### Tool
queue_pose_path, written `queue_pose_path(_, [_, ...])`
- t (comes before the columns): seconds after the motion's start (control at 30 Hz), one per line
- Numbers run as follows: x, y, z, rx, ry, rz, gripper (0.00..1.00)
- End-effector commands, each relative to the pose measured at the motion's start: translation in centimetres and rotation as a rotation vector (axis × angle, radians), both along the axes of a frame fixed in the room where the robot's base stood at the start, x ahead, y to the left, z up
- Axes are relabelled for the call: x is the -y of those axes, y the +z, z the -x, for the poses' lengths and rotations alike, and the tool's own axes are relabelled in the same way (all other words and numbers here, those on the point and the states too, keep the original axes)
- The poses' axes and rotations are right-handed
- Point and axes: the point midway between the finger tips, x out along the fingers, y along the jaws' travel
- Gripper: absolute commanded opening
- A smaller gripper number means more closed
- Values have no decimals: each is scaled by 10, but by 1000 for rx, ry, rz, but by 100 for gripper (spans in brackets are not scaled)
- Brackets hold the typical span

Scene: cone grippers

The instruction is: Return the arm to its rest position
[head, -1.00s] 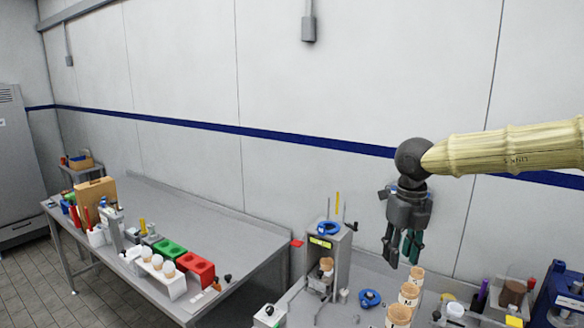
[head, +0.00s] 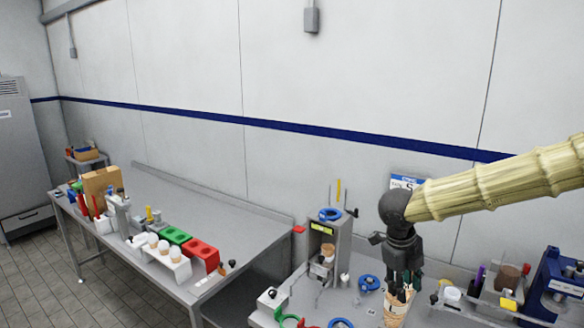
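My gripper (head: 403,285) hangs from my arm at the right of the head view, pointing down over the near right table. Its fingers are low, at or just above a cone-shaped tan cup (head: 396,308). The fingers overlap the top of this cup in the picture. I cannot tell whether they touch it, or whether they are open or shut.
A grey dispenser-like stand (head: 331,248) with a cone is left of my gripper. Blue rings (head: 369,282) lie nearby. A blue machine (head: 558,283) stands at the right. The left table (head: 215,222) carries red and green blocks and a white cone rack (head: 168,262).

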Motion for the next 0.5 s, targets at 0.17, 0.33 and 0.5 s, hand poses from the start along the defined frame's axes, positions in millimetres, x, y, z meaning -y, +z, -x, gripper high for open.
queue_pose_path(0.17, [9, -62, 4, -11, 198, 133, 35])
queue_pose_path(0.33, [13, -127, 25, -26, 490, 272, 35])
queue_pose_path(0.5, [8, -191, 50, -66, 818, 369, 35])
